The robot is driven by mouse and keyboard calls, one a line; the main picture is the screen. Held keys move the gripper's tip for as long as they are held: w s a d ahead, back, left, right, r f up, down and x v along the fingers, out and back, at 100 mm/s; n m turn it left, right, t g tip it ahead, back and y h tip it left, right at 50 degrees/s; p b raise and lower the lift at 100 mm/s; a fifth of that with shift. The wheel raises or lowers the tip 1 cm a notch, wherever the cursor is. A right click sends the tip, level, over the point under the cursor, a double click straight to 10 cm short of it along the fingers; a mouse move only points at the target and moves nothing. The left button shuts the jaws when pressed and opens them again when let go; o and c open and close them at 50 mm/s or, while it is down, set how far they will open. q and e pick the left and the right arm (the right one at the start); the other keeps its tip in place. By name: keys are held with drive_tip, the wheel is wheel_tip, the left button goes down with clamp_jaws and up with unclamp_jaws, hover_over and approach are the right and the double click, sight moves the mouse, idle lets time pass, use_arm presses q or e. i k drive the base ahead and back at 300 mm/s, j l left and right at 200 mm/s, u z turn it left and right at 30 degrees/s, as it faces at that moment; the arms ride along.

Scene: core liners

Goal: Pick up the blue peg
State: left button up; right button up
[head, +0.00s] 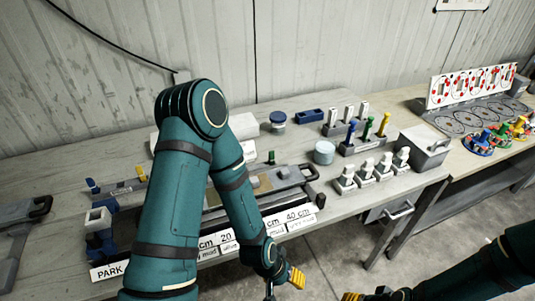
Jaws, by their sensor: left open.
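The blue peg (350,132) stands upright in a grey block (366,144) on the workbench, in the left place of a row. A green peg (368,127) and a yellow peg (384,123) stand to its right. My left gripper (283,282) is open, in front of the bench's front edge, and well away from the blue peg. One yellow finger pad shows clearly, and the rest is partly hidden. My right gripper (368,296) is at the bottom edge, mostly cut off, so its jaw state is unclear.
White pegs (348,113) stand behind the blue peg, and white-topped grey blocks (374,172) stand in front. A round pale container (324,152) is to its left. A blue box (311,116) lies behind. A long labelled tray (285,192) lies along the front.

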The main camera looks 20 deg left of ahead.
sight(92, 185)
drive_tip(key=l+u, duration=0.15)
drive_tip(key=u, duration=0.95)
